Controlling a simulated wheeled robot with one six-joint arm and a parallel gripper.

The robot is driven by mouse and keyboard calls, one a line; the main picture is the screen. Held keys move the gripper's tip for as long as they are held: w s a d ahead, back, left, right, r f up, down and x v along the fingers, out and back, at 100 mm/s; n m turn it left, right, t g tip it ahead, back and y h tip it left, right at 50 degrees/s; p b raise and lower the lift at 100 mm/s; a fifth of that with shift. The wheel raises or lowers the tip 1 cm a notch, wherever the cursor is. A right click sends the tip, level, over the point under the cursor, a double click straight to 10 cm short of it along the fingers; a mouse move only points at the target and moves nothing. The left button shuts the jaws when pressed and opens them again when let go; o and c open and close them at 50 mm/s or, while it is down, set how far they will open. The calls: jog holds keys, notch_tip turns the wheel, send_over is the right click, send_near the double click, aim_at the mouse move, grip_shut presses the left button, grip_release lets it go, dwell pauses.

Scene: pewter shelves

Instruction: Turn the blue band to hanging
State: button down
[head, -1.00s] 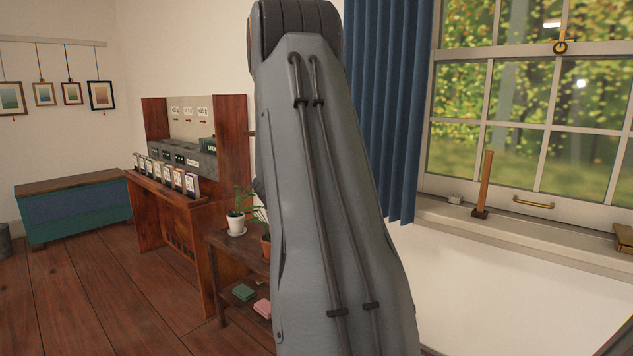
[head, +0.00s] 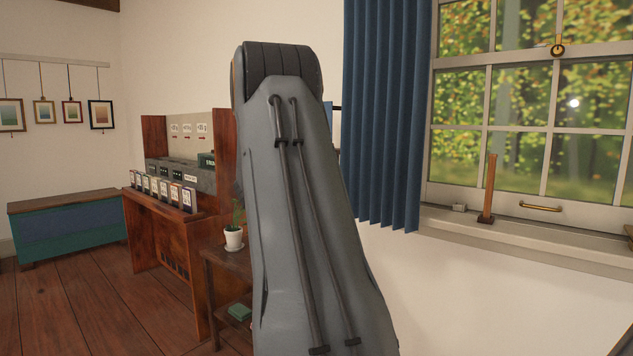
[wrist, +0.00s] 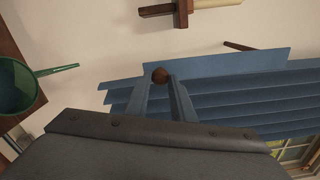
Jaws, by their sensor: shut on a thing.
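The blue band (wrist: 225,65) shows in the wrist view as a flat, lighter blue strip in front of the folded blue curtain (wrist: 240,100). A round brown knob (wrist: 160,75) sits at the strip, between the tips of my gripper (wrist: 161,78). My gripper is shut on this knob, which seems to belong to the band. In the head view my arm hides the gripper and most of the band. Only a thin blue sliver (head: 328,115) shows beside the arm, left of the curtain (head: 385,110).
A dark peg (wrist: 238,46) sticks out near the band. A green pan-like vessel (wrist: 15,85) is at the wrist view's left. In the head view, a plant pot (head: 234,238) on a low shelf and a wooden desk (head: 165,235) stand left; a window (head: 530,110) is right.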

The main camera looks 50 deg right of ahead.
jog(key=shift+w, duration=0.1)
jog(key=c, duration=1.5)
grip_release()
jog(key=shift+a, duration=0.1)
jog(key=a, duration=0.7)
jog(key=shift+w+a, duration=0.3)
jog(key=shift+a, duration=0.05)
